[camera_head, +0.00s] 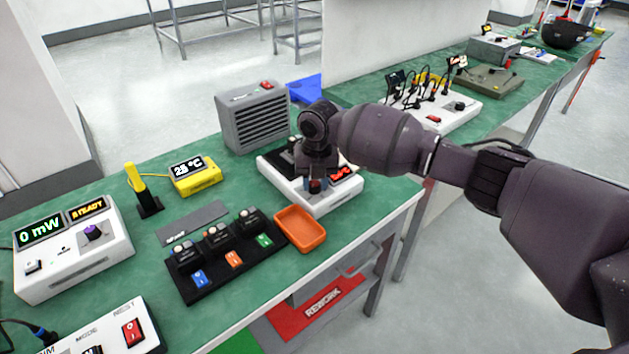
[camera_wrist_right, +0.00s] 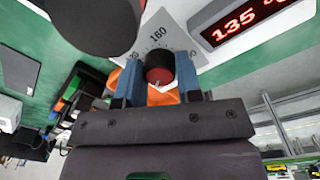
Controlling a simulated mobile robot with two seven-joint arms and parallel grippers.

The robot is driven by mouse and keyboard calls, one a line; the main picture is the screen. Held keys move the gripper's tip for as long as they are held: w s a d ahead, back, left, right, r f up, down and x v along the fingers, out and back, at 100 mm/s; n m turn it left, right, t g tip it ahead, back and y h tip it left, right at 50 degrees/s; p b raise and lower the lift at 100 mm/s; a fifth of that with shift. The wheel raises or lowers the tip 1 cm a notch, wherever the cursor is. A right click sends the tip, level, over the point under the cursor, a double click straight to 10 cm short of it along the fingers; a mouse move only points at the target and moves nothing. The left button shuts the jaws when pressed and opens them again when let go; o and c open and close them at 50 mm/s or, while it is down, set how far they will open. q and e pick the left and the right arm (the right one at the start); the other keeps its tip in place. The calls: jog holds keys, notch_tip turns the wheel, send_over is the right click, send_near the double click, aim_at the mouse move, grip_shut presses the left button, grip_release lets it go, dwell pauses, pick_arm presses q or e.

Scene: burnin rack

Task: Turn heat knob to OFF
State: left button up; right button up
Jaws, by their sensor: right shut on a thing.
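The heat knob (camera_wrist_right: 160,70) is a round black knob with a red band on a white unit (camera_head: 331,204). In the right wrist view it sits between the two blue fingers of my right gripper (camera_wrist_right: 160,85), which is shut on it. A dial plate (camera_wrist_right: 172,34) beside it shows 160, and a red display (camera_wrist_right: 248,20) reads 135. In the head view my right gripper (camera_head: 317,185) points down over the front of the white unit and hides part of it. The knob's pointer setting is hard to read. My left gripper is not in view.
An orange tray (camera_head: 300,229) stands just left of the white unit. A black holder (camera_head: 220,262) with several modules lies further left. A grey vented box (camera_head: 253,115) stands behind. A yellow meter (camera_head: 195,175) shows a temperature.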

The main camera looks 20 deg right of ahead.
aim_at(317, 183)
jog(key=shift+f, duration=0.1)
jog(key=o, duration=0.9)
jog(key=shift+o, duration=0.2)
jog(key=shift+r, duration=0.3)
notch_tip(317, 183, up, 10)
jog(key=p, duration=0.1)
jog(key=shift+d+r+p, duration=0.15)
jog(key=shift+d+p, duration=0.1)
jog(key=shift+p, duration=0.1)
jog(key=shift+s, duration=0.1)
